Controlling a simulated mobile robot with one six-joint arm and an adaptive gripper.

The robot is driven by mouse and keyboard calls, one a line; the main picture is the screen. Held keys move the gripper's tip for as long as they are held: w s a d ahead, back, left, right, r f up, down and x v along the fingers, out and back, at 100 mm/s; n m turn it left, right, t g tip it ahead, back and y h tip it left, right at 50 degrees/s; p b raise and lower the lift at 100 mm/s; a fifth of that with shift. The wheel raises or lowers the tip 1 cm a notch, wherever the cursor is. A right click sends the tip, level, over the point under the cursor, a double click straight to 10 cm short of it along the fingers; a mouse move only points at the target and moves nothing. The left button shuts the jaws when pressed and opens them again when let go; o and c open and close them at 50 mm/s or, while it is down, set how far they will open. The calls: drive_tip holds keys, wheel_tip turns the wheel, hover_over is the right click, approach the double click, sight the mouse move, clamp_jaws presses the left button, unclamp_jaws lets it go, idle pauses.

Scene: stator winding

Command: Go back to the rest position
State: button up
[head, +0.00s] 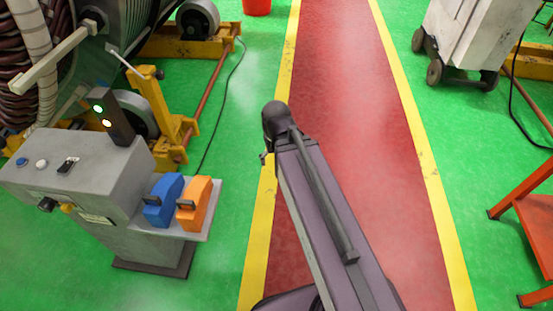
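My arm (320,220) reaches up from the bottom of the head view over the red walkway. It ends at a dark rounded joint (277,118) near the walkway's left yellow line. No gripper fingers show; my gripper is not visible in this view. A tiny piece juts out at the left side of the arm, too small to identify. A grey control pedestal (90,190) stands at the left. A blue block (163,200) and an orange block (195,204), both with dark handles, sit side by side on its shelf, apart from my arm.
The red walkway (345,60) runs clear ahead between yellow lines. A large stator on a yellow roller frame (185,125) stands at the upper left, with a cable on the green floor. A white wheeled cabinet (475,35) and an orange-red frame (530,210) are at the right.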

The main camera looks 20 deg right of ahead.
drive_tip(key=shift+r, duration=0.15)
wheel_tip(320, 180, up, 8)
drive_tip(key=p, duration=0.8)
drive_tip(key=shift+f, duration=0.2)
drive_tip(key=shift+c, duration=0.2)
idle(0.9)
